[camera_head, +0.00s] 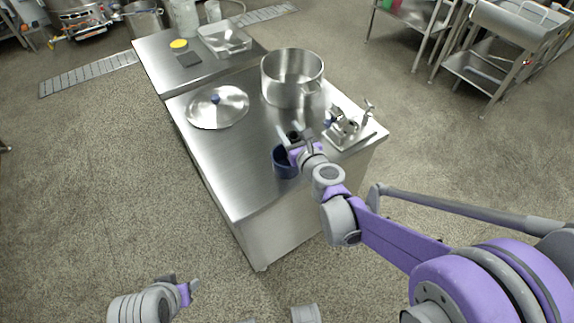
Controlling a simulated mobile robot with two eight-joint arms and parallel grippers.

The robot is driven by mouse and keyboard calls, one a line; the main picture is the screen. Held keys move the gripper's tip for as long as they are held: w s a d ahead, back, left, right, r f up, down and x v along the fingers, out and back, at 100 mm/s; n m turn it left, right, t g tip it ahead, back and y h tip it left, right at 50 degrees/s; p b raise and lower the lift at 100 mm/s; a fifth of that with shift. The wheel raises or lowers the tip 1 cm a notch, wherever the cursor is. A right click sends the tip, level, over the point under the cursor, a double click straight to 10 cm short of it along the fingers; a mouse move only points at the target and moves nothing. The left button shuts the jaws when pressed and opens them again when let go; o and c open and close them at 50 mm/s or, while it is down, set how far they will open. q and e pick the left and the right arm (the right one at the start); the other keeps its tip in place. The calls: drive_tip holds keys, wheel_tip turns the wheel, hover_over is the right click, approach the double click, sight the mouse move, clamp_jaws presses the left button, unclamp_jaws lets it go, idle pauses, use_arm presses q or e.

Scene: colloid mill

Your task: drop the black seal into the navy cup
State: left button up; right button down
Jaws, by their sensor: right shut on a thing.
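The navy cup (284,164) stands on the steel table near its front right part, partly hidden by my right gripper. My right gripper (291,137) is above the cup, shut on the small black seal (294,136), which shows between its fingers. I cannot tell how far above the cup's rim the seal is. My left gripper (184,285) is low at the bottom left, away from the table, and its jaws are too unclear to read.
The steel table (235,185) also holds a large pot (291,80), a round lid (218,106) and a metal device (348,130) right of the cup. Farther back are a clear tray (224,40), a yellow disc (179,44) and a dark pad (189,60). The front left tabletop is clear.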

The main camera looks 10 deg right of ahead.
drive_tip(key=shift+c, duration=1.3)
unclamp_jaws()
drive_tip(key=shift+s, duration=0.1)
drive_tip(key=p+v, duration=0.1)
drive_tip(key=v, duration=0.9)
drive_tip(key=shift+s, duration=0.3)
